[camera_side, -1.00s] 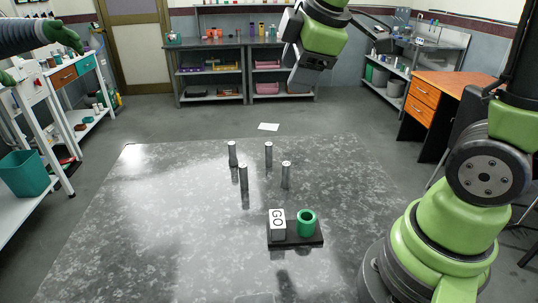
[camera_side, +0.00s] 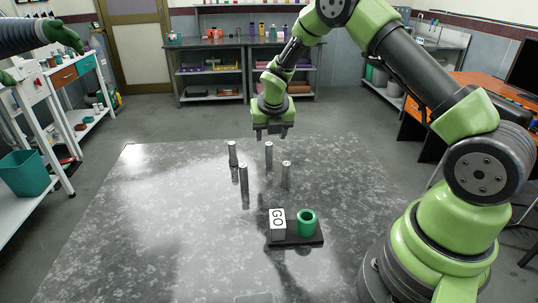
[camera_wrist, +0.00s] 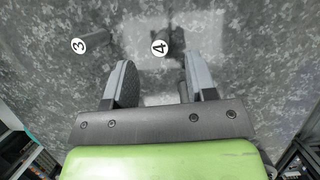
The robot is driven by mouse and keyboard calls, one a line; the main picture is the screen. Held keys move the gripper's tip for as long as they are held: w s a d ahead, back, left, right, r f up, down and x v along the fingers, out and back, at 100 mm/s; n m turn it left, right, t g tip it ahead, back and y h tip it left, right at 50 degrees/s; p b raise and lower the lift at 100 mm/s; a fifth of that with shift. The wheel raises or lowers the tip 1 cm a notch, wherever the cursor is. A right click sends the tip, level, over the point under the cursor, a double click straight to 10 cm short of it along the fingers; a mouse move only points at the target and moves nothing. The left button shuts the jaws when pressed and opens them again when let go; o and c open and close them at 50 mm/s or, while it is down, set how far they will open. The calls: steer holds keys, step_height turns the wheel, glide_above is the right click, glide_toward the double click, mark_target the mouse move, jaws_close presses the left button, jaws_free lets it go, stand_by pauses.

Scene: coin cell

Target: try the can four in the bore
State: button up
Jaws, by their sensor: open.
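Several slim grey cans stand upright on the grey table in the side view: back left (camera_side: 232,155), back middle (camera_side: 268,156), front left (camera_side: 243,178) and front right (camera_side: 286,176). Their numbers are not readable there. In the wrist view, can four (camera_wrist: 159,47) shows its white "4" label just beyond the gap between my fingers; can three (camera_wrist: 79,45) is to its left. My gripper (camera_side: 271,135) is open and empty, pointing down above the back cans; it also shows in the wrist view (camera_wrist: 160,82). The green ring-shaped bore (camera_side: 307,223) is on a dark base, its hole facing up.
A white block marked GO (camera_side: 277,225) stands left of the bore on the same dark base (camera_side: 297,241). The table's left and front areas (camera_side: 150,230) are clear. In the wrist view, a grey shape (camera_wrist: 182,88) is partly hidden by my right finger.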

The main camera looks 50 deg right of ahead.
mark_target(269, 144)
steer(key=x, duration=0.5)
steer(key=shift+a+f, duration=0.1)
steer(key=shift+f, duration=0.05)
jaws_close()
